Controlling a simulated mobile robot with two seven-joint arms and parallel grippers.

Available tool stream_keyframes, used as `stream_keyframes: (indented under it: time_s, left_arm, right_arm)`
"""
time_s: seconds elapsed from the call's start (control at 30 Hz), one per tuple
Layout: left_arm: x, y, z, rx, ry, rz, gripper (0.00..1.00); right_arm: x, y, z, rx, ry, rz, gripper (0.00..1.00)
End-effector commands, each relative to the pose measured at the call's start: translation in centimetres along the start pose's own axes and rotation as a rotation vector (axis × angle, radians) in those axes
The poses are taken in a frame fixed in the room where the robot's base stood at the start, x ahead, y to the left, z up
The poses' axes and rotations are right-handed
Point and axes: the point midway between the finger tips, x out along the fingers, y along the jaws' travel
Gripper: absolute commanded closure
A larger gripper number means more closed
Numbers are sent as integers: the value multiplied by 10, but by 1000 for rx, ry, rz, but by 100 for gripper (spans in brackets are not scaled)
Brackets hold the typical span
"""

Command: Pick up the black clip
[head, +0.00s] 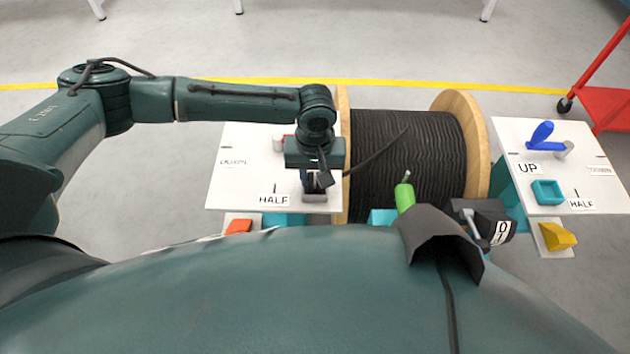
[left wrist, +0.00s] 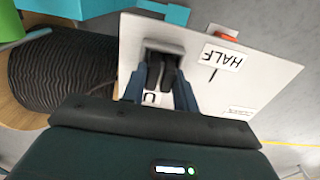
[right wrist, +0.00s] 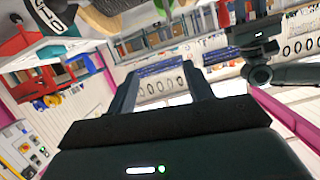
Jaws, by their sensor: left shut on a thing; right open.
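The black clip (left wrist: 160,66) shows in the left wrist view between the two fingers of my left gripper (left wrist: 158,92). It sits at a light grey block on the white panel marked HALF. In the head view my left gripper (head: 314,182) points down over the near right corner of the left white panel. The clip (head: 324,180) shows there as a small dark shape, partly hidden by the gripper. My left gripper is shut on the clip. My right gripper (right wrist: 160,88) is open and empty in the right wrist view, well away from the clip.
A large wooden reel (head: 460,105) with black cable stands right of my left gripper. A green handle (head: 404,197) stands before the reel. A red cart (head: 608,103) is far right.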

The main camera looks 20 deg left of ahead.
Motion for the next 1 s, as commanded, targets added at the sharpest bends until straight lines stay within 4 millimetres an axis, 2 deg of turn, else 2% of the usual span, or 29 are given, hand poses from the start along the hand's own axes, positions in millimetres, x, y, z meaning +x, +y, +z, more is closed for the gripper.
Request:
stream_keyframes:
  time_s: [0.03,0.2,0.47,0.57,0.7,0.9,1.0]
  left_arm:
    - [0,0,0,0,0,0,80]
    - [0,0,0,0,0,0,94]
    - [-3,0,0,0,0,1,94]
    - [-14,1,0,0,1,2,94]
    - [-42,1,0,1,2,4,94]
    - [-80,0,0,0,1,2,94]
    - [-92,0,0,0,1,1,94]
  right_arm:
    - [0,0,0,0,-1,0,48]
    - [1,0,1,0,-1,0,48]
    - [1,0,0,4,0,1,48]
    - [1,-1,-3,9,-2,1,48]
    - [2,-4,-6,18,-15,-3,48]
    - [7,-6,0,26,-52,-10,48]
    - [9,-6,1,29,-58,-13,48]
